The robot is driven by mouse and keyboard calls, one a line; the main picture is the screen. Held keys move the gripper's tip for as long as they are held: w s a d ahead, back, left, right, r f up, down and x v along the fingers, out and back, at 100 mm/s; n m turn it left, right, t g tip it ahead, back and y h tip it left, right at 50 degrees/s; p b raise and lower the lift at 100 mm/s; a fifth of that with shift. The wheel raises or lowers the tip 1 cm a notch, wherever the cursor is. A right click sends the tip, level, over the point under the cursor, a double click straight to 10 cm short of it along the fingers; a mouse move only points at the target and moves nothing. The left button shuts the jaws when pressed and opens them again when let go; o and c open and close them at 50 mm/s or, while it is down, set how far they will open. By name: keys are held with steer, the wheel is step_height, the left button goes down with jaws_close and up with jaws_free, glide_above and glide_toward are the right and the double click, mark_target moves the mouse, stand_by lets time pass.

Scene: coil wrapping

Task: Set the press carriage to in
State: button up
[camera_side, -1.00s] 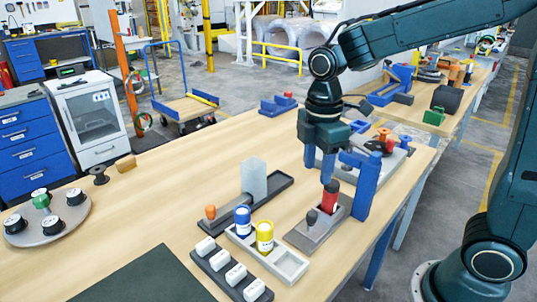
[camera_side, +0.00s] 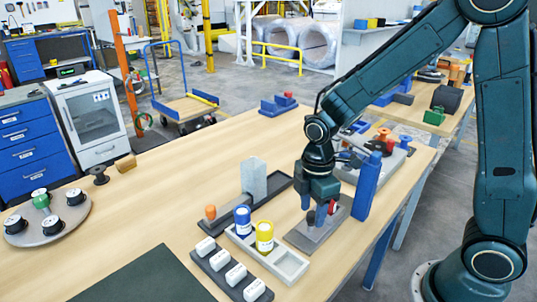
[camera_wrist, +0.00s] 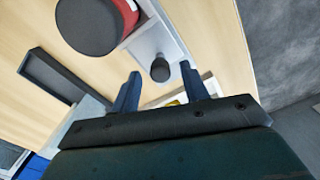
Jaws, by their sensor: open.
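The press stands at the right of the bench, with a blue upright (camera_side: 366,188) and a grey base (camera_side: 301,238). A red can with a dark top (camera_side: 332,207) stands on it, partly hidden behind my fingers; it shows at the top of the wrist view (camera_wrist: 98,22). A small dark knob (camera_side: 311,218) stands at the near end of the grey carriage. In the wrist view the knob (camera_wrist: 160,69) lies between and just beyond my open fingertips. My gripper (camera_side: 312,205) points down over the knob, empty. I cannot tell whether the fingers touch it.
A tray with a blue can (camera_side: 242,219) and a yellow can (camera_side: 264,236) lies left of the press. Beyond it is a dark track with a grey block (camera_side: 253,178) and an orange knob (camera_side: 210,212). White pieces (camera_side: 236,274) stand in front. The bench's left middle is clear.

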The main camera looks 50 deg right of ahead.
steer(key=shift+f, duration=0.85)
steer(key=shift+c, duration=0.3)
jaws_close()
steer(key=shift+d, duration=1.75)
steer(key=shift+o, duration=0.3)
jaws_free()
steer(key=shift+r, duration=0.1)
